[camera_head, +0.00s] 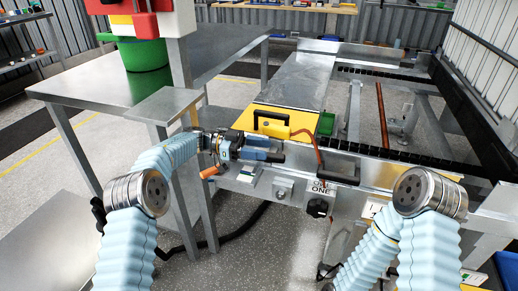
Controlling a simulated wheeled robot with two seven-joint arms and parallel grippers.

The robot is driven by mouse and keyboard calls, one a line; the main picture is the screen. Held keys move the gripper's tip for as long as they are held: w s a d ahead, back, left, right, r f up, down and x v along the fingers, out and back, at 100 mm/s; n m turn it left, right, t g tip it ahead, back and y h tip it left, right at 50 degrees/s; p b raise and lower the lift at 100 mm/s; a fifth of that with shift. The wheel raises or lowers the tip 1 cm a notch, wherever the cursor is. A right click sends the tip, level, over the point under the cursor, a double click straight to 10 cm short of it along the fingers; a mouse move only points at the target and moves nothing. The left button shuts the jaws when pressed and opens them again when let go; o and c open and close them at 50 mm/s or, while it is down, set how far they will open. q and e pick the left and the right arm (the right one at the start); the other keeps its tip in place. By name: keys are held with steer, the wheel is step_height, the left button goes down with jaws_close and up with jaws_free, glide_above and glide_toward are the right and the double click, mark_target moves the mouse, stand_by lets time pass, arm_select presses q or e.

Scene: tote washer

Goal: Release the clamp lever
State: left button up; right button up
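Two lever-like parts show on the machine's front, and I cannot tell for sure which is the clamp lever. One is an orange-tipped handle (210,172) at the left front corner, just below my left wrist. The other is a thin, bent red-orange piece (317,152) at the right of the yellow block. My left gripper (277,152) reaches in from the left, low at the front edge, between the two. Its blue fingers point right; their gap is too small to make out. My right arm bends down at the lower right, and its gripper is not in view.
A yellow block (266,128) with a black handle lies on the machine's front end. A black knob (317,207) sits below, by a label. A metal table (95,90) with a green bin (143,55) stands left. A roller track (400,154) runs right.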

arm_select(q)
steer(key=shift+s+a+n+t, duration=0.1)
steer(key=shift+n+t, duration=0.2)
steer(key=shift+t, duration=0.1)
